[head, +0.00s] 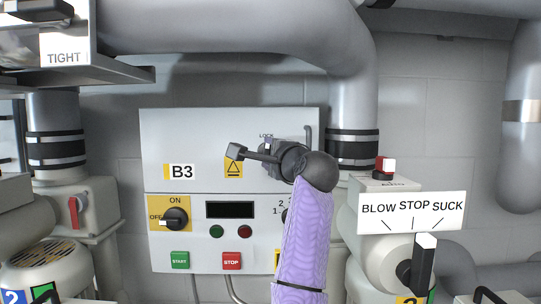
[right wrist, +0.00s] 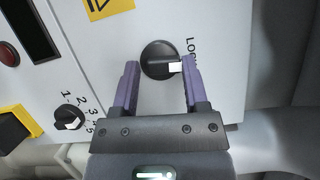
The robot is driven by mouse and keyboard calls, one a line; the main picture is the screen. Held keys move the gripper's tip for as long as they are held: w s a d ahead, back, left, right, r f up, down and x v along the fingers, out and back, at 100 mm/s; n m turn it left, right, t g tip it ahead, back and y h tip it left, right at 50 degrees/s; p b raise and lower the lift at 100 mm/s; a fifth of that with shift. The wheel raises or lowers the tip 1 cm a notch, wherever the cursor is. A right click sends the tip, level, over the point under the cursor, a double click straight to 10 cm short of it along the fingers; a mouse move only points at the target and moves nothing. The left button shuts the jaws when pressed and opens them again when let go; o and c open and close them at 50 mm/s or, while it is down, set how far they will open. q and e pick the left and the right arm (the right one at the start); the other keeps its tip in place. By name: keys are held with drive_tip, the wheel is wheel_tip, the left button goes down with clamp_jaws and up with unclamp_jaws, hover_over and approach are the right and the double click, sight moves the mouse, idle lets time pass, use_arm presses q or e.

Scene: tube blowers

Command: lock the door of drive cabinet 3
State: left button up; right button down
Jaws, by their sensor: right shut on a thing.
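Drive cabinet B3 (head: 205,140) is a white box on the wall. Its upper door (head: 195,125) looks closed and flush. A black round lock knob (right wrist: 158,60) sits on the door by the word LOCK. Its white pointer mark is on the LOCK side, close to one finger. My right gripper (right wrist: 160,68) is shut on the knob, its purple fingers at either side. In the head view, my right gripper (head: 268,147) and dark wrist cover most of the knob. My left gripper is out of view.
Below the door are an ON/OFF switch (head: 175,219), a dark display (head: 230,210), START (head: 180,260) and STOP (head: 231,261) buttons, and a numbered selector (right wrist: 68,118). A thick pipe (head: 352,80) runs close at the right. A BLOW/STOP/SUCK valve sign (head: 412,212) stands right of my arm.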

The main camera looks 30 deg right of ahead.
drive_tip(key=shift+s+r+n, duration=0.15)
drive_tip(key=shift+r+n, duration=0.35)
drive_tip(key=shift+r, duration=0.05)
drive_tip(key=shift+c, duration=2.2)
unclamp_jaws()
drive_tip(key=shift+o, duration=0.9)
drive_tip(key=shift+f, duration=0.15)
drive_tip(key=shift+f, duration=0.1)
